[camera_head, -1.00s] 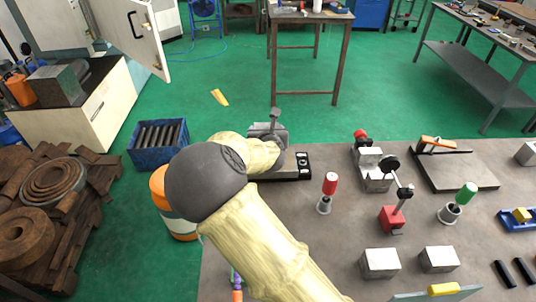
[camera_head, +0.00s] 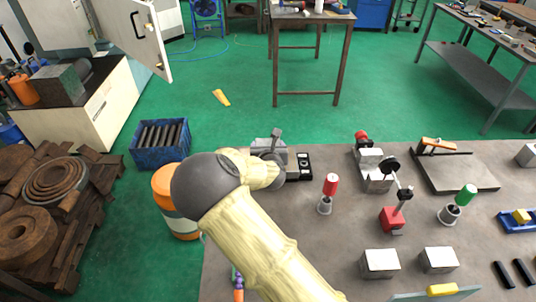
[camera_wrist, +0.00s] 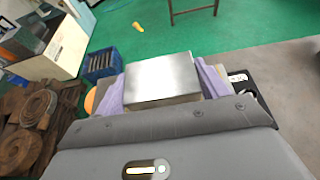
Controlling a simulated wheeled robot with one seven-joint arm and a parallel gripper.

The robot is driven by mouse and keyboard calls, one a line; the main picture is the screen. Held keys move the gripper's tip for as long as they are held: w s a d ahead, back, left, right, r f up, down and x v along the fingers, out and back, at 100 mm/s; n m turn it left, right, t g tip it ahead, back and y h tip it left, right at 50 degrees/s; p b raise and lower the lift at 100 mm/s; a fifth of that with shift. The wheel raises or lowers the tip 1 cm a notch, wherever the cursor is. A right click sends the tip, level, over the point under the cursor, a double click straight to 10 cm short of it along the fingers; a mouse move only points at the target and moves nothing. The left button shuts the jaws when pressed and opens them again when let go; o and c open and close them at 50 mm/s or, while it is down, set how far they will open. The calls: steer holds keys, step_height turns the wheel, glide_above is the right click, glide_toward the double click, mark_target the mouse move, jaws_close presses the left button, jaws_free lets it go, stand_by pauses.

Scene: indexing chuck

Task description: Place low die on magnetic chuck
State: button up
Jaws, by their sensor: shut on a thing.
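My gripper (camera_wrist: 162,92) is shut on a bright steel block, the low die (camera_wrist: 160,72), with a purple finger on each side of it in the wrist view. In the head view my gripper (camera_head: 268,153) is at the table's far left edge, partly hidden by my arm. A dark device with white markings (camera_head: 304,166), probably the magnetic chuck, shows just right of my gripper. Its end also shows at the right in the wrist view (camera_wrist: 238,78). Most of it is hidden, and I cannot tell whether the die touches it.
A red-handled tool (camera_head: 330,187) stands right of the gripper. Two steel blocks, one left (camera_head: 380,263) and one right (camera_head: 438,260), lie near the front. A red-based indicator stand (camera_head: 392,218) is further right. A blue crate (camera_head: 160,145) and orange drum (camera_head: 170,190) stand beyond the table's left edge.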

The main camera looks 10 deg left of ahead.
steer(key=shift+f+p, duration=0.3)
steer(key=shift+f, duration=1.45)
steer(key=shift+f, duration=0.2)
steer(key=o, duration=1.5)
steer(key=shift+r, duration=0.2)
steer(key=shift+s, duration=0.3)
steer(key=b+v, duration=0.2)
steer(key=v, duration=0.9)
steer(key=shift+s+d+r, duration=0.1)
steer(key=shift+s+r, duration=0.1)
